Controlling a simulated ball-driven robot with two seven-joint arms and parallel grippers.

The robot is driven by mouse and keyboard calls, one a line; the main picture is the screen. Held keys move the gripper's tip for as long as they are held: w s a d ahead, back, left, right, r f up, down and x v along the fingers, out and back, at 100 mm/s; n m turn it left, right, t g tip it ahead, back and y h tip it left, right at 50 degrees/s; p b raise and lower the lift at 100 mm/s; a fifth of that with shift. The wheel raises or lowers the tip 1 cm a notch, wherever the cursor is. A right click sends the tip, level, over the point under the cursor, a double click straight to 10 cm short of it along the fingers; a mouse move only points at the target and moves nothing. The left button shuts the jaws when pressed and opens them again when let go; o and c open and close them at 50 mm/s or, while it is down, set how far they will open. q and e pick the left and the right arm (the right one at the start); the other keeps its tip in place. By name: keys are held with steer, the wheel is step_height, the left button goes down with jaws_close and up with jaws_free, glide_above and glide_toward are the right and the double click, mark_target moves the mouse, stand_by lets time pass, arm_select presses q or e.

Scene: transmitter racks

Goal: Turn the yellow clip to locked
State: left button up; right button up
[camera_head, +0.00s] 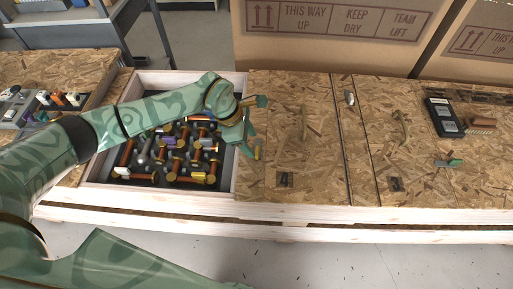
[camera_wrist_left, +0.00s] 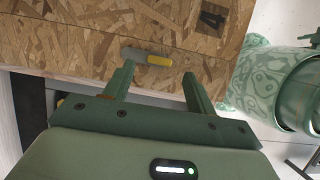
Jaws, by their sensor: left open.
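The yellow clip (camera_wrist_left: 147,57) is a small lever with a grey part and a yellow end. In the left wrist view it lies flat near the edge of the wood-chip board lid (camera_wrist_left: 100,45), grey end to the left and yellow end to the right. In the head view only its yellow part (camera_head: 257,153) shows, just below my left gripper (camera_head: 257,126). The left gripper also shows in the left wrist view (camera_wrist_left: 160,75). It is open and empty, its two fingertips just short of the clip, on either side of it. My right gripper is not in view.
An open crate (camera_head: 92,177) of several tubes lies left of the lid. A black fitting (camera_head: 285,180) sits on the lid. A green-and-grey clip (camera_head: 448,163) and a black device (camera_head: 444,117) lie to the right. Cardboard boxes (camera_head: 340,55) stand behind.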

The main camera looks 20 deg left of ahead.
mark_target(257, 150)
arm_select(q)
steer(key=b+x, duration=0.1)
steer(key=x, duration=0.3)
steer(key=shift+d+f, duration=0.1)
steer(key=c, duration=1)
